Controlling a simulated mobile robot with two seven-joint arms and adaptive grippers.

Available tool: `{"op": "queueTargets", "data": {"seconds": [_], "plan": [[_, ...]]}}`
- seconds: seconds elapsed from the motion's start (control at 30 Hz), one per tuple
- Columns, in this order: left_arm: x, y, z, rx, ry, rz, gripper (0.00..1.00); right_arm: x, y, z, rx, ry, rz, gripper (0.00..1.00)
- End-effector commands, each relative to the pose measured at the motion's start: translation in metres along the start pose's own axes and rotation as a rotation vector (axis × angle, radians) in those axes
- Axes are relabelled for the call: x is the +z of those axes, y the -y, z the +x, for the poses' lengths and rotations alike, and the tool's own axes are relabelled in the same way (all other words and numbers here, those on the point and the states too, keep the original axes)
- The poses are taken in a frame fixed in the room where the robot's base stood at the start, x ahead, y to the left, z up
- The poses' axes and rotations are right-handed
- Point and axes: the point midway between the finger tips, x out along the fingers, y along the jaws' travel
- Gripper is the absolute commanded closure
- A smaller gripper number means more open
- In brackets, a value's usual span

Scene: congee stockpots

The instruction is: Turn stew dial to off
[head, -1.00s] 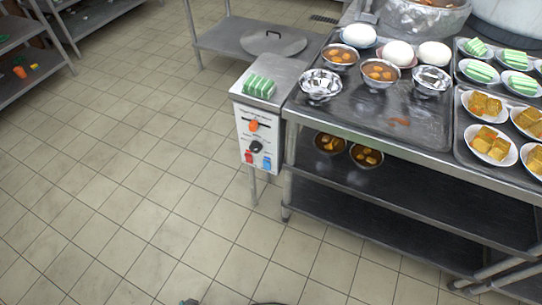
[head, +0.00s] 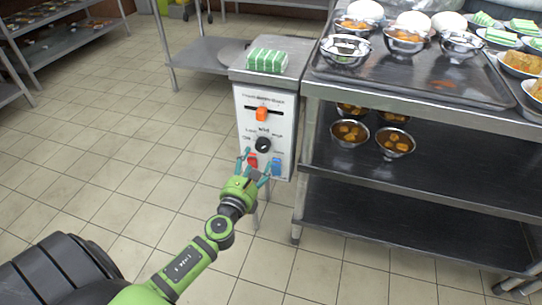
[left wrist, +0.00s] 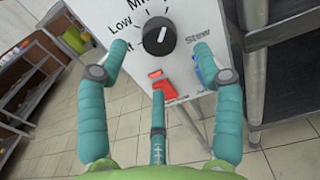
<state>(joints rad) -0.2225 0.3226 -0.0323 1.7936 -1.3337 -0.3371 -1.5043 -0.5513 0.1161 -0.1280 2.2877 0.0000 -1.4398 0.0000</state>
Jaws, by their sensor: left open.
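The black round dial (head: 263,144) is on the front of the white control panel (head: 245,113). My left gripper (head: 258,160) is open and empty, in front of the panel just below the dial. In the left wrist view its teal fingers (left wrist: 160,55) are spread either side of the dial; I cannot tell whether they touch it. My right gripper is out of view.
A green-striped block (head: 267,61) lies on top. A steel table (head: 345,93) with bowls stands close on the right. Floor is clear on the left.

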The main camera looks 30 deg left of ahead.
Motion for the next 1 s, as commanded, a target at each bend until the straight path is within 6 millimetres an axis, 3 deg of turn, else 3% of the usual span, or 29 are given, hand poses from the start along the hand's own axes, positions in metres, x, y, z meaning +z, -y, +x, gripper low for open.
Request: {"op": "queueTargets", "data": {"seconds": [0.33, 0.73, 0.87, 0.9, 1.0], "plan": [[-0.001, 0.0, 0.05, 0.0, -0.002, -0.004, 0.33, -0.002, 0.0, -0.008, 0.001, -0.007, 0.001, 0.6], [-0.001, 0.0, 0.059, -0.001, -0.004, -0.005, 0.33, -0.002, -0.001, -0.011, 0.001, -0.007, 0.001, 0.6], [-0.001, 0.0, 0.058, -0.001, -0.004, -0.006, 0.85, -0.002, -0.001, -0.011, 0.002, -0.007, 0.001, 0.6], [-0.001, 0.0, 0.058, -0.001, -0.004, -0.006, 0.89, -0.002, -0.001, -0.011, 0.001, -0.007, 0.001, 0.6], [-0.001, 0.0, 0.058, -0.001, -0.005, -0.006, 0.9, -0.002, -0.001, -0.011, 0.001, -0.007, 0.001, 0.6]]}}
